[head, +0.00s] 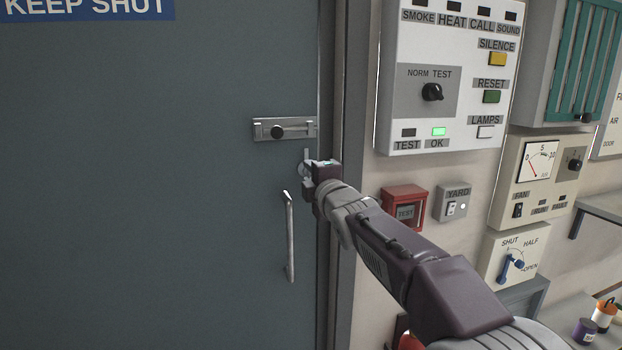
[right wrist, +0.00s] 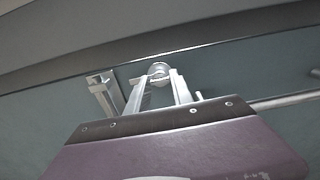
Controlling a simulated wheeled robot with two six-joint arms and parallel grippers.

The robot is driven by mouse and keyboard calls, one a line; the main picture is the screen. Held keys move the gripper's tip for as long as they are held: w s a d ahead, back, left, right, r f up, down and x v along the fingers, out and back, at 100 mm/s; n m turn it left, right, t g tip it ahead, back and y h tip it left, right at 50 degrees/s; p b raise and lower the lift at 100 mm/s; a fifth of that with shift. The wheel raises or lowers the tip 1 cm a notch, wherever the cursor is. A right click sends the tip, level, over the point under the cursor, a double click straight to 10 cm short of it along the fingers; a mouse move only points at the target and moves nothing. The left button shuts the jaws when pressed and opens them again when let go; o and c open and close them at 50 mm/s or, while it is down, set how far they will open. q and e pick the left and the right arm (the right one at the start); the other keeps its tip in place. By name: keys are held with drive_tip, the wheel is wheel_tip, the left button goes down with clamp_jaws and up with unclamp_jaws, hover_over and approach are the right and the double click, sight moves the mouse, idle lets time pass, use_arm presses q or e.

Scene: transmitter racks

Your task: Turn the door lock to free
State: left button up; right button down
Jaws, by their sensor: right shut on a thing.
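The grey door (head: 150,190) stands in its frame, and its lock (head: 307,156) sits near the right edge, mostly hidden behind my right gripper (head: 308,178) in the head view. In the right wrist view the round silver knob of the lock (right wrist: 160,70) shows between the two fingertips of my right gripper (right wrist: 159,82). The gripper is shut on this knob. The knob's exact angle and any marking on the lock are hidden or too small to tell. My left gripper is not in view.
A slide bolt (head: 285,129) is just above the lock, and a vertical pull handle (head: 289,235) is below it. The door frame (head: 345,100) is close on the right. Beyond it are an alarm panel (head: 405,130), a red test box (head: 404,207) and a yard switch (head: 452,202).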

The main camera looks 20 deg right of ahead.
drive_tip(key=shift+f, duration=0.1)
idle(0.3)
drive_tip(key=c, duration=1.1)
unclamp_jaws()
drive_tip(key=shift+s, duration=0.1)
drive_tip(key=shift+s, duration=0.35)
drive_tip(key=s, duration=0.8)
drive_tip(key=shift+d, duration=0.15)
